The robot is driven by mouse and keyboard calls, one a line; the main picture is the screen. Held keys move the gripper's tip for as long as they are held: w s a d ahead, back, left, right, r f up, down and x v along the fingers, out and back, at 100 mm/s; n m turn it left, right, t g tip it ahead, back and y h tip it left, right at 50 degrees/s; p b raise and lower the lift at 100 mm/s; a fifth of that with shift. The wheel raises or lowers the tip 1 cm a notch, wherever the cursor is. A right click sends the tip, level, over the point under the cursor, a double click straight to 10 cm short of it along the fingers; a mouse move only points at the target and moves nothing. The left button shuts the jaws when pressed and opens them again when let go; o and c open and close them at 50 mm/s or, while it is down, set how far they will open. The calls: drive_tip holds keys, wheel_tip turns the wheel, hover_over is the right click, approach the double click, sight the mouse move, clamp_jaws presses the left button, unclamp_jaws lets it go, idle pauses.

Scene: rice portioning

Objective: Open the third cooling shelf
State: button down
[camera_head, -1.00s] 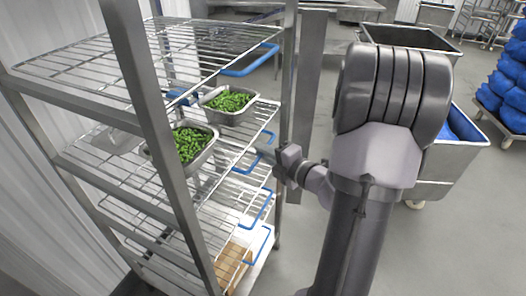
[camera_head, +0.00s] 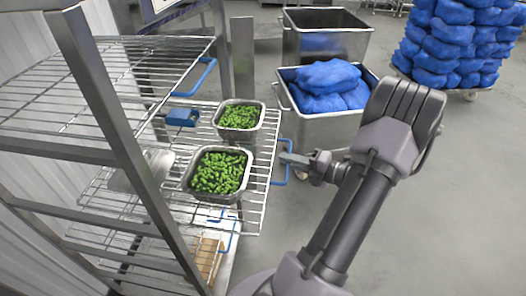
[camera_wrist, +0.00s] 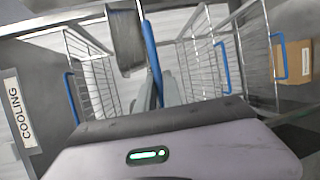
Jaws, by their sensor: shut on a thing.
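A metal cooling rack has wire shelves with blue handles. One wire shelf (camera_head: 257,200), the second visible from the top in the head view, sticks out beyond the shelf above. It carries two metal trays of green vegetables, a nearer tray (camera_head: 218,176) and a farther tray (camera_head: 240,117). My gripper (camera_head: 284,159) is at this shelf's blue handle (camera_head: 274,184). In the wrist view my gripper (camera_wrist: 158,92) is shut on that handle (camera_wrist: 150,45), which runs between the fingers. The exact contact is partly hidden.
The top wire shelf (camera_head: 150,50) and a lower handle (camera_head: 235,228) are farther in. A brown box (camera_wrist: 297,62) sits on a lower shelf. A bin with blue bags (camera_head: 330,130) stands behind my gripper. Open floor (camera_head: 460,190) lies to the right. A COOLING sign (camera_wrist: 20,113) shows.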

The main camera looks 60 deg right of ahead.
drive_tip(key=s+d+p, duration=0.1)
drive_tip(key=s+d, duration=0.2)
drive_tip(key=s, duration=0.4)
drive_tip(key=shift+s, duration=0.15)
drive_tip(key=c, duration=1.5)
unclamp_jaws()
drive_tip(key=shift+d, duration=0.1)
drive_tip(key=s+r+p, duration=0.1)
drive_tip(key=s, duration=0.4)
drive_tip(key=s+r+p, duration=0.1)
drive_tip(key=s, duration=0.5)
drive_tip(key=s+r+p, duration=0.1)
drive_tip(key=s, duration=0.5)
drive_tip(key=shift+r, duration=0.1)
